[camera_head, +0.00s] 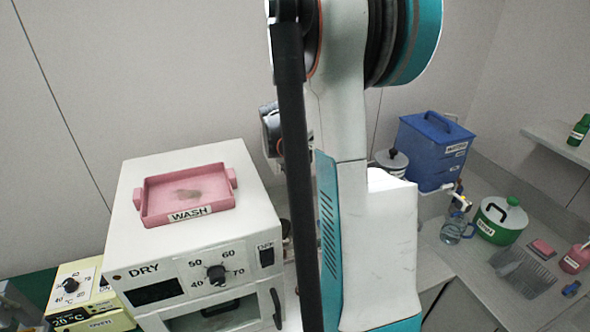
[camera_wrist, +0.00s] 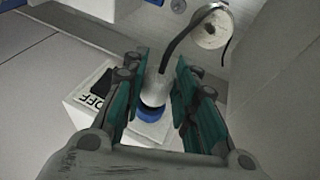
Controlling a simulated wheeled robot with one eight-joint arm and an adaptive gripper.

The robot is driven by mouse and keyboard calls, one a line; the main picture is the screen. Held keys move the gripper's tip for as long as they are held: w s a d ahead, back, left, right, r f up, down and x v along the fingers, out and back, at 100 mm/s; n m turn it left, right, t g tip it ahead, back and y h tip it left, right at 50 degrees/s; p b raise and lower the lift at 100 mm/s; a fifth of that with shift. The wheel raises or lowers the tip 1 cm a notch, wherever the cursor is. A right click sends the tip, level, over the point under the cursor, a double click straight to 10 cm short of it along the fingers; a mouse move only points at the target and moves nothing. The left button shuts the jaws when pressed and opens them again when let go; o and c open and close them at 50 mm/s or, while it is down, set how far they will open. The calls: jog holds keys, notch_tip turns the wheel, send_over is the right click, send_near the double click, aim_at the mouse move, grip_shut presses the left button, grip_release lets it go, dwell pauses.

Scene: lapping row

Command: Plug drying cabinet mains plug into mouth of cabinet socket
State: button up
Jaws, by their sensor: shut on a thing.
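In the wrist view my gripper (camera_wrist: 160,95) is shut on the mains plug (camera_wrist: 157,88), a pale grey body with a black cord (camera_wrist: 180,38) rising from its back. Just past the plug a blue round socket face (camera_wrist: 152,113) sits on a white box (camera_wrist: 88,105) with a black switch marked OFF. The plug's front end overlaps the blue face, so I cannot tell whether it is seated or only above it. In the head view the white drying cabinet (camera_head: 128,250) marked DRY stands at lower left. My arm hides the plug and socket there.
A pink WASH tray (camera_head: 148,215) lies on the cabinet. A yellow oven unit (camera_head: 75,285) stands at far left. Right of my arm are a blue container (camera_head: 432,150), a green pot (camera_head: 500,222) and a glass jug (camera_head: 452,232). A white round object (camera_wrist: 211,28) is behind the cord.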

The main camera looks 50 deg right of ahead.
jog(key=shift+w+d, duration=0.4)
jog(key=shift+w, duration=0.35)
jog(key=o, duration=1.1)
jog(key=shift+r, duration=0.1)
jog(key=v, duration=1.2)
jog(key=shift+s, duration=0.1)
jog(key=shift+s, duration=0.1)
